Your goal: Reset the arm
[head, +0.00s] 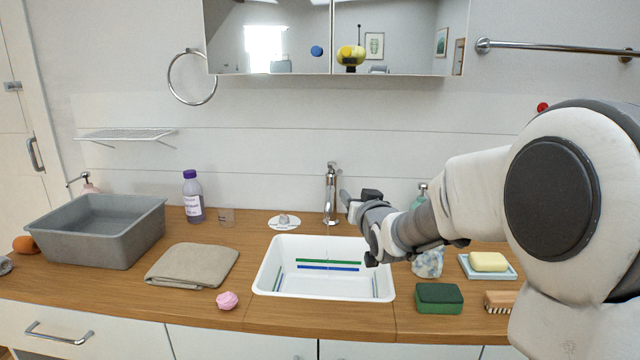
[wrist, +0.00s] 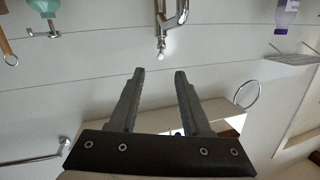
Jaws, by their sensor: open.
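My gripper (wrist: 160,72) shows in the wrist view with its two dark fingers apart and nothing between them. In the head view my arm reaches in from the right, and my gripper (head: 346,198) is up in the air near the tap (head: 331,193), above the right back part of the white sink (head: 262,270). The wrist view looks toward the wall upside down, with the tap (wrist: 172,22) at the top centre. The fingertips are hard to make out in the head view.
A grey basin (head: 85,245), a folded cloth (head: 192,265) and a pink ball (head: 227,300) are on the counter at left. A green sponge (head: 439,298), a brush (head: 498,302) and a yellow soap (head: 488,262) are at right. A mirror cabinet (head: 270,40) hangs above. A drawer (head: 60,330) appears below the counter.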

